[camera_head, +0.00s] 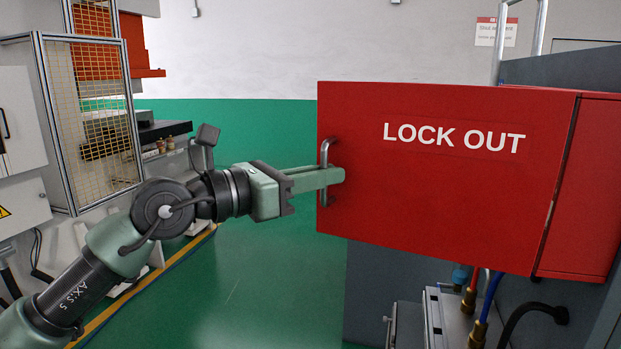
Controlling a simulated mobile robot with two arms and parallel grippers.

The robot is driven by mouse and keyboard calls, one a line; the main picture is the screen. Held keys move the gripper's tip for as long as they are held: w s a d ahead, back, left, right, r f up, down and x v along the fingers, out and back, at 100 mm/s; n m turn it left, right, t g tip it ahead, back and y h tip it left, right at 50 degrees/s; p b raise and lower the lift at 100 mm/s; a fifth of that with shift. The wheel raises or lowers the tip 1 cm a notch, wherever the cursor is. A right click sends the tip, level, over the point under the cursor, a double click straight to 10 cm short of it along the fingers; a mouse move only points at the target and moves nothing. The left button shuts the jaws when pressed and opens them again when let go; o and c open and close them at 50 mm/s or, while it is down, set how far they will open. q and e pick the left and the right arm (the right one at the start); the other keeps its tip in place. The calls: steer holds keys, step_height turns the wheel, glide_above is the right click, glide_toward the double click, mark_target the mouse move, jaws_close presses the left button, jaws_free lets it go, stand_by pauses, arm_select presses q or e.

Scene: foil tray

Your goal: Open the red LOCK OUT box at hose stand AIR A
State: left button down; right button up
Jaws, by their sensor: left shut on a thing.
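The red LOCK OUT box shows its lettered door (430,180) on the right half of the head view. A grey metal bar handle (325,152) stands upright at the door's left edge. My left gripper (333,177) reaches in from the left and is shut on this handle, its green fingers covering the handle's middle. A dark seam runs down the door's right edge, beside another red panel (585,190) of the box. The box's inside is hidden, and I cannot tell whether the door stands ajar. My right gripper is not in view.
Below the door are a grey panel (370,285), brass fittings (478,333) and hoses. A machine with a yellow mesh guard (98,110) stands at the left. Green floor (270,300) is clear between them. A notice (496,32) hangs on the back wall.

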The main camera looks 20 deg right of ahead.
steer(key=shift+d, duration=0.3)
arm_select(q)
steer(key=c, duration=1.8)
jaws_free()
steer(key=shift+s, duration=0.15)
steer(key=shift+o, duration=0.2)
